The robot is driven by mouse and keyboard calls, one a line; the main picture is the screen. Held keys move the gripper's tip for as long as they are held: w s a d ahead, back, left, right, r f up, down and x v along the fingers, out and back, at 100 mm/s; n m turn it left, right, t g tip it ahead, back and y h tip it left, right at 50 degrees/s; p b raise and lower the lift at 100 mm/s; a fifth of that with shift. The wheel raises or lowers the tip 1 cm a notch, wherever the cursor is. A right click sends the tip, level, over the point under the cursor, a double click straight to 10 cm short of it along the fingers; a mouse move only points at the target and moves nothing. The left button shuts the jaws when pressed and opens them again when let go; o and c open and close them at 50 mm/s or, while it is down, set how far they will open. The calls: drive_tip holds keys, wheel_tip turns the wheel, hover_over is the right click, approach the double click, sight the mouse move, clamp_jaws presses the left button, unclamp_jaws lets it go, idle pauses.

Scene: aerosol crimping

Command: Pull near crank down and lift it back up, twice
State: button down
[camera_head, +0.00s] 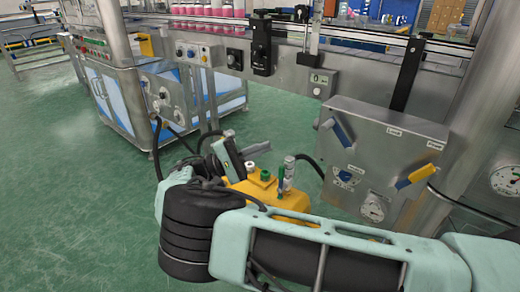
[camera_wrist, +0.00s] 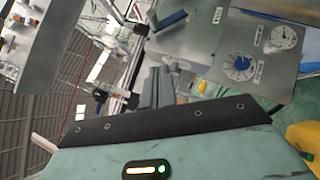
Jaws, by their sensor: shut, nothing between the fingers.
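A grey metal control box (camera_head: 365,160) stands right of centre in the head view. A crank with a blue grip (camera_head: 343,131) is on its left side, and a crank with a yellow grip (camera_head: 415,176) is at its right. I cannot tell for sure which is the near crank. My gripper (camera_head: 258,148) is left of the box, apart from both cranks, with its grey fingers shut and empty. In the wrist view the shut fingers (camera_wrist: 160,88) point toward the machine, and the blue grip (camera_wrist: 171,20) shows beyond them. The yellow grip is not seen there.
A yellow unit with green and white fittings (camera_head: 265,190) stands below my gripper, close to my arm. A round blue dial (camera_head: 345,177) is on the box face. A conveyor with pink-and-white cans (camera_head: 208,10) runs behind. Green floor (camera_head: 70,190) is clear at left.

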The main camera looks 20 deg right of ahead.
drive_tip(key=c, duration=2.1)
unclamp_jaws()
drive_tip(key=shift+c, duration=0.2)
drive_tip(key=o, duration=0.6)
drive_tip(key=shift+r, duration=0.2)
drive_tip(key=shift+c, duration=0.2)
drive_tip(key=shift+o, duration=1.2)
drive_tip(key=d+r+m+y+p, duration=0.3)
drive_tip(key=d+r+y+p, duration=0.1)
drive_tip(key=r, duration=0.5)
drive_tip(key=shift+w+d+r+p, duration=0.15)
drive_tip(key=shift+d+p, duration=0.25)
drive_tip(key=shift+d, duration=0.3)
wheel_tip(320, 180, up, 11)
drive_tip(key=m+t+y+p, duration=0.3)
drive_tip(key=m+y+p, duration=0.3)
drive_tip(key=y+p, duration=0.25)
hover_over(327, 123)
drive_tip(key=a, duration=0.4)
drive_tip(key=s+a+r+m+t+y+p, duration=0.2)
drive_tip(key=s+r+m+y+p, duration=0.2)
drive_tip(key=r+m+y, duration=0.15)
drive_tip(key=shift+n, duration=0.35)
drive_tip(key=x, duration=0.5)
drive_tip(key=b+x, duration=0.1)
drive_tip(key=x, duration=0.5)
drive_tip(key=b+x, duration=0.1)
drive_tip(key=x, duration=0.5)
drive_tip(key=shift+s+f, duration=0.25)
drive_tip(key=shift+f, duration=0.1)
